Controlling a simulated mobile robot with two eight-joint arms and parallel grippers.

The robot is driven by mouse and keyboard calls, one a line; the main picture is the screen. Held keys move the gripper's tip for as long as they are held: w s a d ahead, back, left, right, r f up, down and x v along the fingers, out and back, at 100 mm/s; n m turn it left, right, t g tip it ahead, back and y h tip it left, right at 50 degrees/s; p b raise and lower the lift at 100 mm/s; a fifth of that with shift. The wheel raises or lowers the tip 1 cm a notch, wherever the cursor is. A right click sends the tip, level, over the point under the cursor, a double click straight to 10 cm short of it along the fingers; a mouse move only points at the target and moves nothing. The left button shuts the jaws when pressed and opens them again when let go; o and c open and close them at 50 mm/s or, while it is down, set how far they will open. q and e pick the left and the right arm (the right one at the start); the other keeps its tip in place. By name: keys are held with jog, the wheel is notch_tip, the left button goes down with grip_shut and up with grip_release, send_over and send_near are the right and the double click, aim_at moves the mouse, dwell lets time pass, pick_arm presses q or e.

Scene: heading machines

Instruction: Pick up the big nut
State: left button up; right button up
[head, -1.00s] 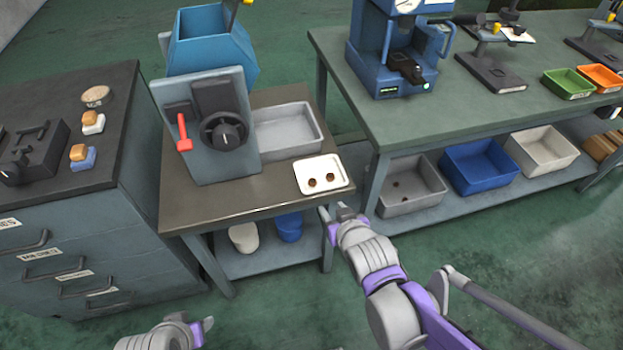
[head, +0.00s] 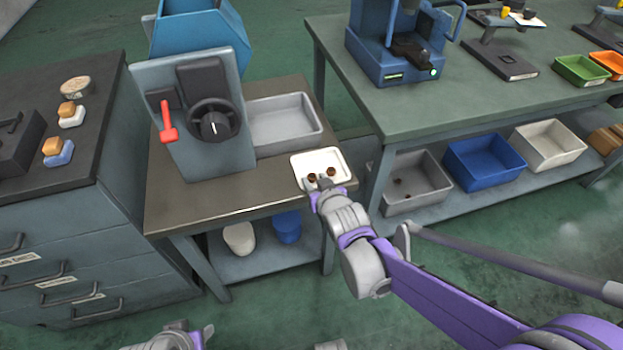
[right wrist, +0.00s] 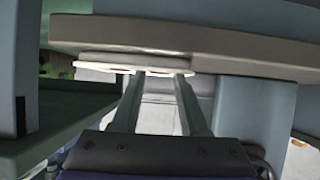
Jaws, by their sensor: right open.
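Two small brown nuts lie in a white tray (head: 337,160) at the right front corner of the small table; one nut (head: 312,177) is on the left, the other (head: 331,171) on the right. I cannot tell which is bigger. My right gripper (head: 316,187) is at the tray's front edge, close to the nuts and partly overlapping the tray. In the right wrist view its fingers (right wrist: 157,90) are apart with nothing visible between them, near the tray's thin white edge (right wrist: 105,64). My left gripper (head: 203,335) is at the bottom edge, away from the table.
The small table (head: 240,203) carries a machine with a red lever (head: 168,121) and a grey bin (head: 285,122). A drawer cabinet (head: 60,220) stands left, a long green bench (head: 430,115) right. Bins stand on the bench's lower shelf.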

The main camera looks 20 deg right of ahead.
jog(key=shift+w+f, duration=0.2)
jog(key=shift+w, duration=0.2)
jog(key=shift+c, duration=0.3)
grip_shut()
jog(key=shift+r, duration=0.1)
